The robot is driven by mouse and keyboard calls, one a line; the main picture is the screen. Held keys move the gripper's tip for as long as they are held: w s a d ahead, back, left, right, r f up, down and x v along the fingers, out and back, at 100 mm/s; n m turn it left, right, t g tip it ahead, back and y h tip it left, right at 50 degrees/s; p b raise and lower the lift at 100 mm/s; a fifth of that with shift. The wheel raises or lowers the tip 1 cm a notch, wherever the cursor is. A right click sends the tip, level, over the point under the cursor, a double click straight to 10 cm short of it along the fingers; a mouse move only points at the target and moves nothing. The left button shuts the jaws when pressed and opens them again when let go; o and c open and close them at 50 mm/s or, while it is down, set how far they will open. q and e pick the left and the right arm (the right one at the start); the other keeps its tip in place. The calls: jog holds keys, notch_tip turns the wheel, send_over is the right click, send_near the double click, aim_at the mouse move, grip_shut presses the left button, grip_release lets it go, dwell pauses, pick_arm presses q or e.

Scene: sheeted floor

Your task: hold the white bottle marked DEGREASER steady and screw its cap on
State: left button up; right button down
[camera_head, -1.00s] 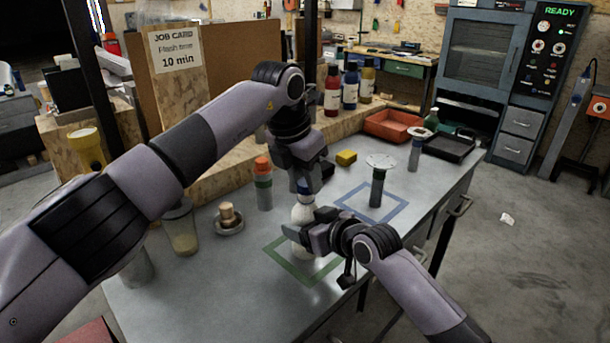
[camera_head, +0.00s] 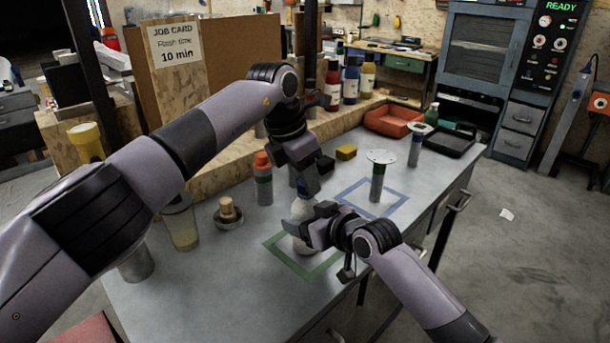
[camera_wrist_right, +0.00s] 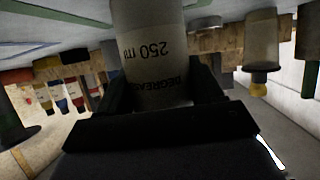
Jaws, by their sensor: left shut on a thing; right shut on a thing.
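The white bottle (camera_head: 303,210) stands upright in the green square outline (camera_head: 278,257) on the bench. In the right wrist view the bottle (camera_wrist_right: 155,50) fills the top middle, its DEGREASER and 250 print upside down. My right gripper (camera_head: 308,232) is shut around the bottle's body from the right. My left gripper (camera_head: 305,187) points down over the bottle's top, shut on the blue cap (camera_head: 301,184). The cap is mostly hidden by the fingers, so I cannot tell how far it sits on the neck.
Left of the bottle stand an orange-capped bottle (camera_head: 263,178), a small dish with a wooden knob (camera_head: 228,213) and a clear cup (camera_head: 181,225). A blue square outline (camera_head: 400,200) with a round-topped stand (camera_head: 379,175) is to the right. A yellow block (camera_head: 346,152) lies behind.

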pick_arm(q)
jog(key=m+g, duration=0.1)
jog(key=m, duration=0.2)
jog(key=shift+m+h, duration=0.3)
jog(key=o, duration=1.6)
jog(key=shift+c, duration=0.2)
